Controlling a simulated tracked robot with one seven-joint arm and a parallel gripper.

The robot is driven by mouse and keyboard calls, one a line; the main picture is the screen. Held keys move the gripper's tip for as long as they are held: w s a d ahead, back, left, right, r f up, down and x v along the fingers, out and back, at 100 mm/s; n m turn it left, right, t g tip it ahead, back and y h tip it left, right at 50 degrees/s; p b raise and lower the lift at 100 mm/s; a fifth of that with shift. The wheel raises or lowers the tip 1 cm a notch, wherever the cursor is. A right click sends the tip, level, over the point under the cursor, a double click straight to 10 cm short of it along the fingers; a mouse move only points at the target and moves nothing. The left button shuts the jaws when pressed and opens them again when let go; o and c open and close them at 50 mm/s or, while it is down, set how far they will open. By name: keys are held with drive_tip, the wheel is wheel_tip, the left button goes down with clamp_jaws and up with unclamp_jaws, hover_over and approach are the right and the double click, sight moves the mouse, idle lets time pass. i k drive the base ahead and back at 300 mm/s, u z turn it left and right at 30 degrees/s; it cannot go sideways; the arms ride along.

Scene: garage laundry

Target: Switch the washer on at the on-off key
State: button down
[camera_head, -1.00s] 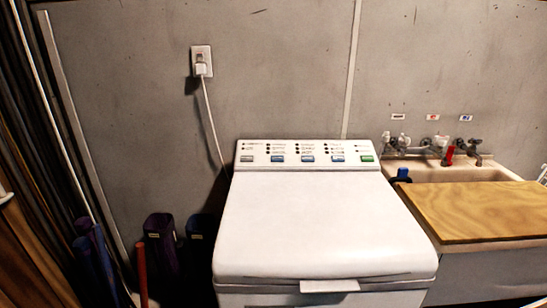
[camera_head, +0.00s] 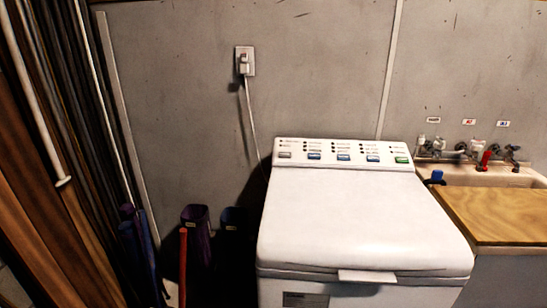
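The white washer (camera_head: 362,215) stands against the grey wall with its lid shut. Its control panel (camera_head: 340,153) runs along the back edge of the top. The panel has a grey key (camera_head: 285,155) at the left end, blue keys (camera_head: 343,157) in the middle and a green key (camera_head: 402,160) at the right end. The labels are too small to read, so I cannot tell which is the on-off key. A plug sits in the wall outlet (camera_head: 245,61), with a white cord running down behind the washer. My gripper is not in view.
A sink (camera_head: 485,178) with several taps and a wooden board (camera_head: 495,213) stands right of the washer. Purple containers (camera_head: 195,240), a red pole (camera_head: 183,265) and long boards (camera_head: 45,200) crowd the left side.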

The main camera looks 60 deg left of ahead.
sight(281, 154)
drive_tip(key=z, duration=1)
drive_tip(key=i, duration=0.1)
drive_tip(key=u, duration=3.4)
drive_tip(key=i, duration=1)
drive_tip(key=z, duration=0.05)
